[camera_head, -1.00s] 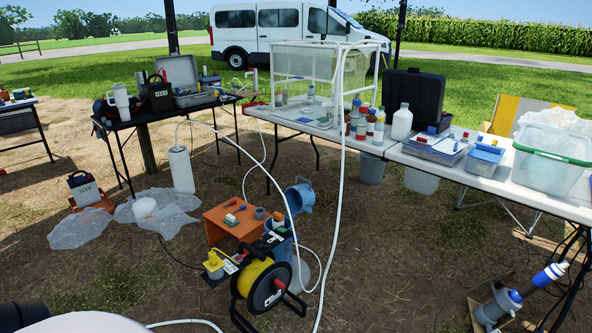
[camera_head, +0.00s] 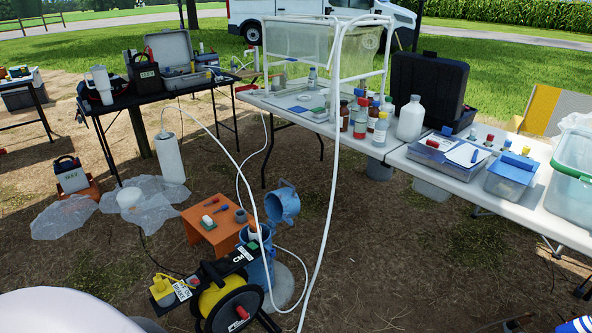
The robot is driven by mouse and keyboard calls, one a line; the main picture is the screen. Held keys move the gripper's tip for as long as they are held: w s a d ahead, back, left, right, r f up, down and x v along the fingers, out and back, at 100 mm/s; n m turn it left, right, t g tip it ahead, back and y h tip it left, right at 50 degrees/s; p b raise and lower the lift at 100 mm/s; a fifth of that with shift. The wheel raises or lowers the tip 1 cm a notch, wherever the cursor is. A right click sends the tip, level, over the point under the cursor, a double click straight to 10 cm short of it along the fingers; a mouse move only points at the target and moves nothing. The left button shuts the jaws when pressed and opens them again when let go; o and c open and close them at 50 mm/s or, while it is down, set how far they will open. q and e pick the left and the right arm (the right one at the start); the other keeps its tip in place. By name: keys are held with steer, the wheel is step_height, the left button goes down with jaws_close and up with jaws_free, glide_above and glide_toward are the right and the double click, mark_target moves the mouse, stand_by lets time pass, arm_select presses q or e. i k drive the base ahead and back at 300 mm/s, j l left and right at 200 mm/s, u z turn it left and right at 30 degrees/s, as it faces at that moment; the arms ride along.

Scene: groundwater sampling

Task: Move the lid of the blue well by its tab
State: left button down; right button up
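The blue well (camera_head: 262,272) stands on the ground behind the cable reel, which hides part of it. I cannot tell how the lid joins the well. Neither gripper is in view.
The cable reel (camera_head: 228,303) with its yellow drum stands in front of the well. A low orange table (camera_head: 212,234) stands close on its left. White tubing (camera_head: 326,215) hangs down past the right. Long tables (camera_head: 402,158) stand behind. Open ground lies to the right.

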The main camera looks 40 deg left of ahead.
mark_target(287, 204)
steer(key=i+l+u, duration=0.15)
steer(key=i+u, duration=0.15)
steer(key=i, duration=0.85)
steer(key=i+j+u, duration=0.1)
steer(key=i+u, duration=0.15)
steer(key=i, duration=0.6)
steer(key=i+u, duration=0.3)
steer(key=i, duration=0.55)
